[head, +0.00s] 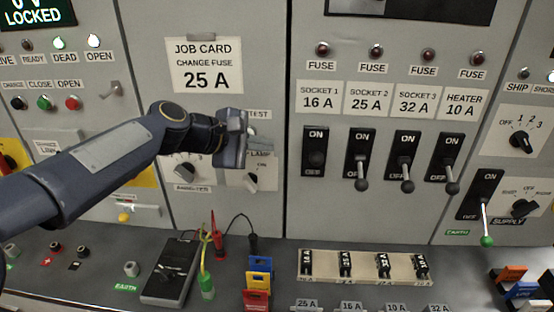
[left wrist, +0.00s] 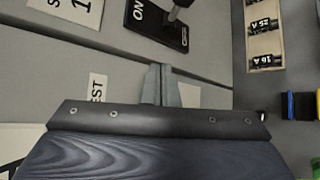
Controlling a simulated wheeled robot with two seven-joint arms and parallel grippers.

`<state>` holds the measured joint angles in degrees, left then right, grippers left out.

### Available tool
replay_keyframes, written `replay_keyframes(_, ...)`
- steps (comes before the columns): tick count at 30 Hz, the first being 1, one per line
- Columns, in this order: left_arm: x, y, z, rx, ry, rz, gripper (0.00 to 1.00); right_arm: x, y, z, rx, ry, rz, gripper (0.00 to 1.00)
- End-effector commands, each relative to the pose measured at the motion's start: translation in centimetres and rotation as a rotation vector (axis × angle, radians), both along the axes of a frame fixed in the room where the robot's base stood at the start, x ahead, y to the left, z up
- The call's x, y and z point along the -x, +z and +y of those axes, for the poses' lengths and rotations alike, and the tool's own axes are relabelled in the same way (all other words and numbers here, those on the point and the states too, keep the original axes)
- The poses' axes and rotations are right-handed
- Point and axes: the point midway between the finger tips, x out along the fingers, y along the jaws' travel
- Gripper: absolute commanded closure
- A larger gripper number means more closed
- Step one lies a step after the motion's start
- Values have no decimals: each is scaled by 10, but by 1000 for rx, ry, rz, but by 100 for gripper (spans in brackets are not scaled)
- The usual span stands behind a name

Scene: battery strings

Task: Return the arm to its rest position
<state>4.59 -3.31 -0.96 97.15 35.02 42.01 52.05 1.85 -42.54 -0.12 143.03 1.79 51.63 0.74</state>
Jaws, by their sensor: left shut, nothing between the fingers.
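My left arm (head: 110,155) reaches in from the left in the head view, in front of the cabinet. My left gripper (head: 262,142) is shut and empty, pointing right, below the job card (head: 204,65) and in front of the test lamp area, whose label it partly hides. In the left wrist view its closed fingers (left wrist: 160,85) show against the grey panel, with a switch (left wrist: 165,20) beyond them. My right gripper is in neither view.
Four breakers on the right panel include the socket 1 switch (head: 315,150). A fuse tray (head: 322,264), a dark meter (head: 168,270) and coloured blocks (head: 258,282) sit on the ledge. A green-tipped lever (head: 486,240) sticks out at right.

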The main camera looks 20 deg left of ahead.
Motion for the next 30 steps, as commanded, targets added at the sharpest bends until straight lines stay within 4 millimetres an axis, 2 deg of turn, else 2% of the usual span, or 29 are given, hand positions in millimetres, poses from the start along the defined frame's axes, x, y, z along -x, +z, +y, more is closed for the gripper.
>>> replay_keyframes(5, 1, 6, 6, 0, 0, 1, 100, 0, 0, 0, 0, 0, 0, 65)
replay_keyframes(20, 4, 5, 5, -10, -6, -1, 100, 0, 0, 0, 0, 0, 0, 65)
replay_keyframes(23, 25, -4, 1, -92, -55, -17, 100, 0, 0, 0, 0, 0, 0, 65)
replay_keyframes(26, 71, -28, -6, -273, -170, -52, 100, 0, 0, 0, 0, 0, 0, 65)
replay_keyframes(30, 151, -80, -18, -594, -409, -112, 100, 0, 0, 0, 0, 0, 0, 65)
